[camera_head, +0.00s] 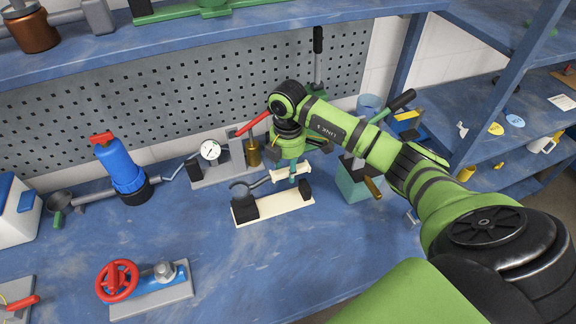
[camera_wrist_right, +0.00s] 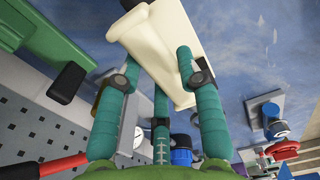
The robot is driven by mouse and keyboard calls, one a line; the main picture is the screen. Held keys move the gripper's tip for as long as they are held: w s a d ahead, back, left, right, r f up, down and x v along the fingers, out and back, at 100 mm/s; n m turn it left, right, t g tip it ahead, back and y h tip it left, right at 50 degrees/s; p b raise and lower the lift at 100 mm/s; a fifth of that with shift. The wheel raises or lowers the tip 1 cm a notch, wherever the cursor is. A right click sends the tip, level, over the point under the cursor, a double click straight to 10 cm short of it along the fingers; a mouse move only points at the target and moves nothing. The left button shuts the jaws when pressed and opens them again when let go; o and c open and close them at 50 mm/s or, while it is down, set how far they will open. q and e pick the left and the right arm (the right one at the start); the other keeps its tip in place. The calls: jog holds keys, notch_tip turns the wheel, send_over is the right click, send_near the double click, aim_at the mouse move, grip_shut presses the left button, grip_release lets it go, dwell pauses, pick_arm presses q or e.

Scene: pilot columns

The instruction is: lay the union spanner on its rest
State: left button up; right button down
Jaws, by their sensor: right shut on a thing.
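The union spanner has a grey open hook jaw (camera_head: 240,190) and a cream handle (camera_head: 280,173). My right gripper (camera_head: 293,172) is shut on the cream handle, with its green fingers around it. The handle fills the upper middle of the right wrist view (camera_wrist_right: 160,38), between the fingers (camera_wrist_right: 160,75). The rest is a cream board (camera_head: 275,209) with a black block near each end, on the blue bench. The spanner lies over the rest, roughly along it, jaw to the left. I cannot tell whether it touches the blocks. My left gripper is not in view.
A gauge on a grey plate (camera_head: 209,151) stands just behind the rest. A teal box (camera_head: 356,185) with tools is to the right. A blue filter (camera_head: 120,165) and a red handwheel (camera_head: 117,280) are to the left. The bench in front is clear.

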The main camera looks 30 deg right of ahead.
aim_at(290, 197)
jog(key=shift+d, duration=0.1)
jog(key=shift+d, duration=0.15)
notch_tip(290, 197, down, 4)
jog(key=b, duration=0.2)
jog(key=shift+b, duration=0.35)
jog(key=shift+p, duration=0.35)
dwell(1.3)
jog(key=shift+f, duration=0.2)
jog(key=shift+f+b, duration=1.1)
jog(key=shift+f, duration=0.15)
jog(key=c, duration=0.7)
grip_release()
jog(key=shift+r, duration=0.1)
jog(key=shift+c, duration=0.2)
